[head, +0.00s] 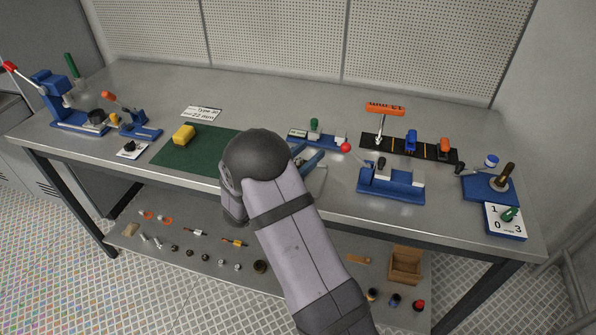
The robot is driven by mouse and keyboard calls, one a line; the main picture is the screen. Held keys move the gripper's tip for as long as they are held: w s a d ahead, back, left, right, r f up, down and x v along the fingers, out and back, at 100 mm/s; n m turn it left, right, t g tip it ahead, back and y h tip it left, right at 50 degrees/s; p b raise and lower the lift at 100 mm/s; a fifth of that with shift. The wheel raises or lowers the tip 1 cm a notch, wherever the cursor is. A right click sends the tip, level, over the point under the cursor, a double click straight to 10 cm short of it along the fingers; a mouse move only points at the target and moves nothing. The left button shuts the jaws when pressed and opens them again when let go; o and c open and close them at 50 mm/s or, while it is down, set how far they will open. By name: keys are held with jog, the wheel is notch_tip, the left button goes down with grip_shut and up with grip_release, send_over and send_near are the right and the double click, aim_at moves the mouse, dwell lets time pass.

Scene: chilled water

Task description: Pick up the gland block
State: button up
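No part is labelled as the gland block, and I cannot tell for certain which one it is. A yellow block (183,135) lies on the green mat (210,150) at the left middle of the bench. Blue fixtures with grey blocks stand right of my arm: one with a red ball knob (390,180) and one with a green handle (317,134) behind it. My arm reaches up from the bottom centre and its dark joint covers the mat's right part.
A blue lever press (65,105) and an orange-handled clamp (135,125) stand at the bench's left end. A black rail with tools (445,148) lies at the back right. A blue stand (488,185) and numbered plate (505,220) are near the right edge. Small parts lie on the lower shelf.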

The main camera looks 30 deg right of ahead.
grip_shut()
jog(key=shift+r, duration=0.1)
